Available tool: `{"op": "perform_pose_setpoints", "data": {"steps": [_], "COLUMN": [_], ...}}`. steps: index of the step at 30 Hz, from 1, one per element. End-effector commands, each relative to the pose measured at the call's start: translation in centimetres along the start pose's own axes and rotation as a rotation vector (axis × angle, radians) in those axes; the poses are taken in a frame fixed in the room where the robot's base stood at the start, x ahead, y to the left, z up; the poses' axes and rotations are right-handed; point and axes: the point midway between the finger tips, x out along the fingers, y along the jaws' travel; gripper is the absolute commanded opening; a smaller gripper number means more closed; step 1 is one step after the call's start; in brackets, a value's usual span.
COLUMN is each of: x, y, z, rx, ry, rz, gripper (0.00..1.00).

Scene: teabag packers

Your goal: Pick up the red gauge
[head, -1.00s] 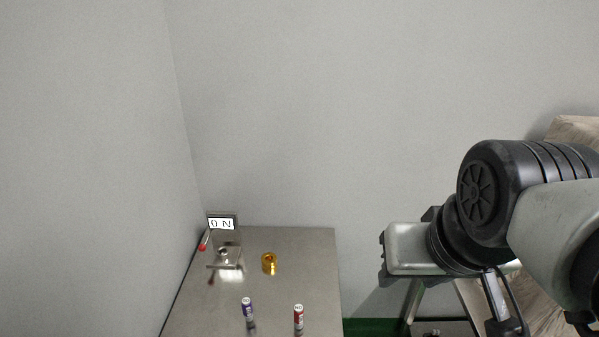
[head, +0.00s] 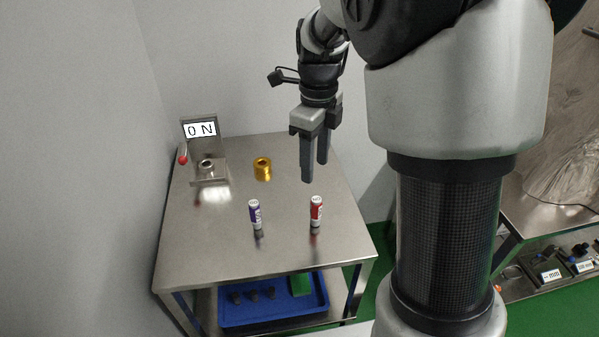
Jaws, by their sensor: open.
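The red gauge (head: 316,212) is a small upright cylinder with a white label and pale top. It stands on the right part of the steel table (head: 205,252) in the head view. My gripper (head: 314,172) points down, with its two dark fingers apart and nothing between them. In the picture it appears just above the red gauge, apart from it; the exact height and depth are hard to tell.
A purple gauge (head: 255,214) stands upright left of the red one. A gold ring-shaped piece (head: 262,169) and a device with a "0 N" display (head: 201,130) stand behind. A blue tray (head: 235,314) lies on the lower shelf. The front tabletop is clear.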

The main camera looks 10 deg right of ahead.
Motion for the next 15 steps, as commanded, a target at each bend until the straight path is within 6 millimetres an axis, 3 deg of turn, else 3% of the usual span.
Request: {"op": "perform_pose_setpoints", "data": {"steps": [15], "x": [10.4], "y": [0.0], "z": [-0.1], "rx": [0.013], "ry": [0.004], "rz": [0.003], "gripper": [0.45]}}
